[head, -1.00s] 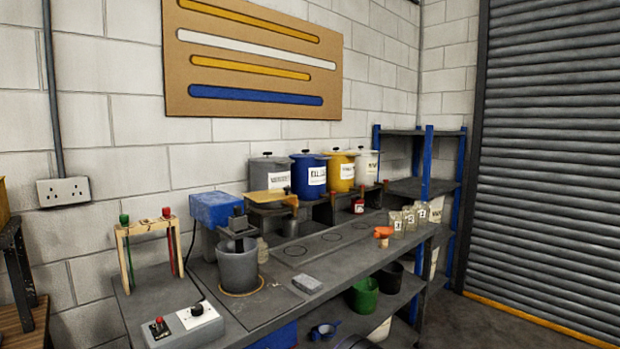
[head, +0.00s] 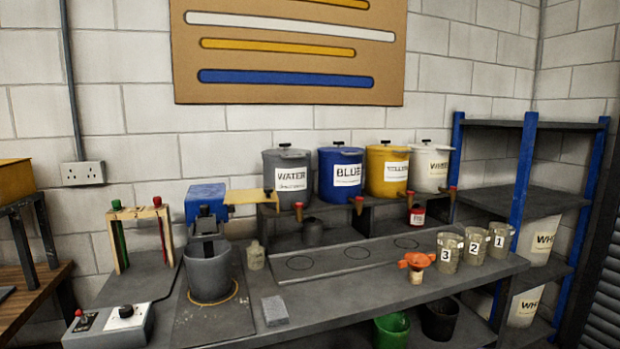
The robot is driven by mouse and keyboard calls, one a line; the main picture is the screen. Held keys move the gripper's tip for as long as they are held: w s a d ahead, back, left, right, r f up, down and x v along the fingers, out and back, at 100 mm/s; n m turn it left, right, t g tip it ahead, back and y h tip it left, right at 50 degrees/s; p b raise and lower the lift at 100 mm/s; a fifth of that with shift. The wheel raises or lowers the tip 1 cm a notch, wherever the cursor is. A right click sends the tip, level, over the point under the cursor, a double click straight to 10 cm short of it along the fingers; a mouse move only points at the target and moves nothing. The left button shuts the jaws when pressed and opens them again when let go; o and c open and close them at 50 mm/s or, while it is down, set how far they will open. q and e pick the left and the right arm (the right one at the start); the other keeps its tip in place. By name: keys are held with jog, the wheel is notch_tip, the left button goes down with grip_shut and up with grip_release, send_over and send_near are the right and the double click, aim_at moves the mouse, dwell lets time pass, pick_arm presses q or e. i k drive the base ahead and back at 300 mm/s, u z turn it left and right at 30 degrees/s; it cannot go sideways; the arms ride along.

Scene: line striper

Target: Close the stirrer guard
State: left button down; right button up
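The stirrer has a blue head (head: 205,200) over a grey pot (head: 209,272) on the left half of the bench. A dark part at the pot's top hides the inside. Neither of my grippers is in view.
A control box (head: 108,325) with a red button and a dial sits at the bench's front left. A wooden rack (head: 140,213) stands left of the stirrer.

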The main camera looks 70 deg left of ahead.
aim_at(252, 195)
jog(key=i, duration=0.05)
jog(key=u, duration=1.5)
